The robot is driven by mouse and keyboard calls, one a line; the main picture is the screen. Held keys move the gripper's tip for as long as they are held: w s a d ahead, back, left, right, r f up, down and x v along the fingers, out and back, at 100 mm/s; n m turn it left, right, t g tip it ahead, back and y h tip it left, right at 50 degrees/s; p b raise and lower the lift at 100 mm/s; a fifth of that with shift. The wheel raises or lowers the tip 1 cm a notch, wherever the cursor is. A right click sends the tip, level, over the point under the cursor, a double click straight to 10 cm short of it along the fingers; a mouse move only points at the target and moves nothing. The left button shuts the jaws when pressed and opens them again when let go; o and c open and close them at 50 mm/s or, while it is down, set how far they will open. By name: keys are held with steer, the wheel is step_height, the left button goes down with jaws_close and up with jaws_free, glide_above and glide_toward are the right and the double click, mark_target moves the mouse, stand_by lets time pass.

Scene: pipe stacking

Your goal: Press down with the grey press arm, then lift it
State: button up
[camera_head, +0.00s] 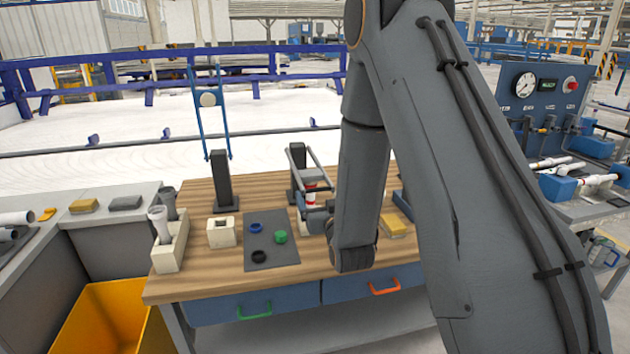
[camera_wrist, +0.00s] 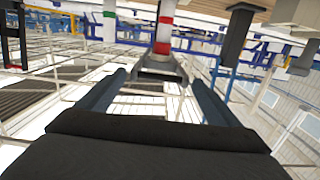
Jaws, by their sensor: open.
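The grey press arm (camera_head: 319,163) is hinged on a black post (camera_head: 297,172) on the bench and slopes down toward me. A white and red pipe piece (camera_head: 310,190) stands under it and shows in the wrist view (camera_wrist: 163,32). My gripper (camera_head: 314,214) is at the front end of the press, partly hidden by my arm. In the wrist view, which is upside down, its two fingers (camera_wrist: 157,77) are apart. A grey bar (camera_wrist: 165,72), likely the press arm's end, lies between or just beyond the tips; I cannot tell whether they touch.
A second press with a raised blue arm (camera_head: 192,105) stands to the left. A grey mat (camera_head: 287,259) holds blue, green and black rings. A cream block (camera_head: 221,233) and a bin with pipes (camera_head: 168,258) stand left of it. A yellow sponge-like block (camera_head: 394,227) lies right.

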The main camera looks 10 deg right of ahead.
steer(key=w+p, duration=0.2)
steer(key=w, duration=0.5)
steer(key=shift+w+r+t+p, duration=0.3)
steer(key=shift+w+p, duration=0.05)
steer(key=shift+w, duration=0.05)
